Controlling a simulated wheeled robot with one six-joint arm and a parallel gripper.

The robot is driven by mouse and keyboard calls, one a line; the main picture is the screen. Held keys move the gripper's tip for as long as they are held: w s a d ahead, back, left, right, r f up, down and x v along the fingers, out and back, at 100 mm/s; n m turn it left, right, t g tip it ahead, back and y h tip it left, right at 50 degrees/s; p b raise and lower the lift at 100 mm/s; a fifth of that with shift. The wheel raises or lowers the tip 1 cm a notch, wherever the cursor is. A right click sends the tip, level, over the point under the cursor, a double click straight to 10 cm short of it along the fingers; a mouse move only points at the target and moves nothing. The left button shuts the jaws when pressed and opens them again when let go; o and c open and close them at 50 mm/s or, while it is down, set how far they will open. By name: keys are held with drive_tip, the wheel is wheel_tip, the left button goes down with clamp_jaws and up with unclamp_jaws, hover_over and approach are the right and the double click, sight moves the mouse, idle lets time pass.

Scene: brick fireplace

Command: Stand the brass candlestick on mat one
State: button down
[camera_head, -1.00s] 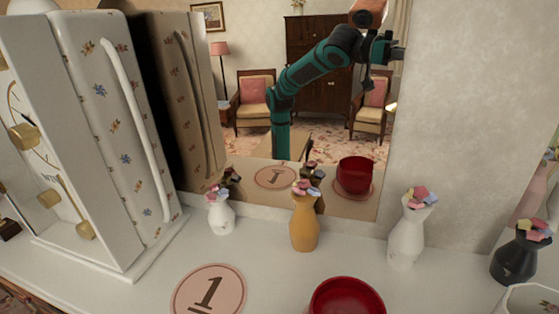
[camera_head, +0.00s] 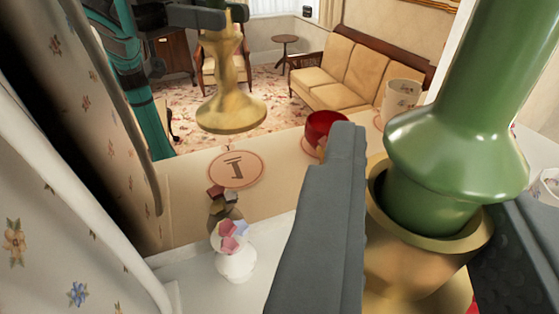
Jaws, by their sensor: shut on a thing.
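My gripper (camera_head: 425,240) is close to the camera, its dark jaws on either side of a brass candlestick (camera_head: 415,270). It is shut on the candlestick, near the brass cup. A green candle (camera_head: 455,155) stands in the cup and leans to the upper right in the picture. The candlestick's foot is out of frame below. In the mirror, the reflected round brass foot (camera_head: 232,108) hangs clear of the surface. Mat one shows only as a reflection (camera_head: 236,169), a round pink mat with a reversed numeral and nothing on it. The mat itself is out of view.
A small white vase with paper-like flowers (camera_head: 235,258) stands on the white shelf (camera_head: 285,235) before the mirror. A tall white flowered case (camera_head: 50,235) fills the left side. A red bowl (camera_head: 325,125) and a white cup (camera_head: 400,97) show as reflections.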

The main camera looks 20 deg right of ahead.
drive_tip(key=shift+a+f, duration=0.2)
drive_tip(key=shift+a, duration=0.05)
drive_tip(key=shift+f, duration=4.85)
drive_tip(key=c, duration=1.1)
unclamp_jaws()
drive_tip(key=shift+c, duration=0.2)
drive_tip(key=shift+a, duration=0.1)
drive_tip(key=v, duration=1.2)
